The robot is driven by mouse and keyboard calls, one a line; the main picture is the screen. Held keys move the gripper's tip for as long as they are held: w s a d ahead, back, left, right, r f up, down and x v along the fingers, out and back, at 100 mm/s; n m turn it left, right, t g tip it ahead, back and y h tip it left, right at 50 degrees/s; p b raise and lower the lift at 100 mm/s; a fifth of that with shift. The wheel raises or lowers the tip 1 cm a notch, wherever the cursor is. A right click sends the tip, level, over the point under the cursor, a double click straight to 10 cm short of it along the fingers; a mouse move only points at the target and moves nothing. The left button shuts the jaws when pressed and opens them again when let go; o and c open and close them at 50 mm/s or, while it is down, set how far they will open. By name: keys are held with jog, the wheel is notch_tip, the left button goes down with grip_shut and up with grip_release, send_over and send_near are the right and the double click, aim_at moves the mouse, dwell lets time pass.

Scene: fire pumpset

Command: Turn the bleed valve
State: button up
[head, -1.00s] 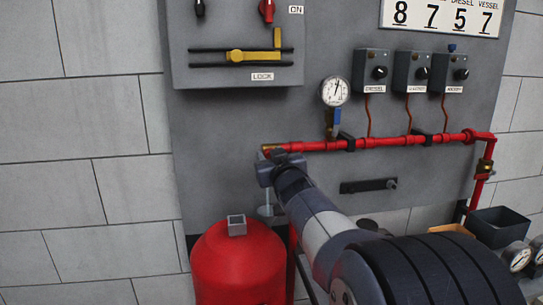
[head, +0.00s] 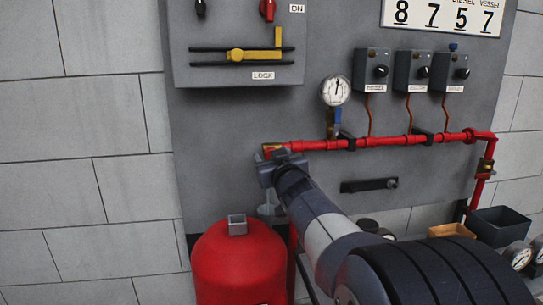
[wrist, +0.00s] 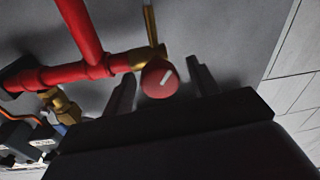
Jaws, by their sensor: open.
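My gripper (wrist: 164,80) is open, with one dark finger on each side of the knob. The knob appears between the fingertips, with a gap visible on both sides; I cannot tell how deep it sits between them. The knob is hidden there.
A pressure gauge (head: 335,91) on a brass stem with a blue handle stands above the pipe. A red tank (head: 238,265) is below my gripper. Small switch boxes (head: 372,70) and a lever box (head: 237,50) are higher on the grey panel. A black bin (head: 498,226) is at the right.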

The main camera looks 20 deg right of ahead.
jog(key=s+a+p, duration=0.1)
jog(key=s, duration=0.9)
jog(key=shift+f, duration=0.35)
jog(key=shift+w, duration=0.15)
jog(key=w, duration=0.7)
jog(key=w+d+b, duration=0.1)
jog(key=w, duration=0.2)
jog(key=shift+w+r, duration=0.2)
jog(key=shift+r, duration=0.15)
jog(key=shift+s, duration=0.15)
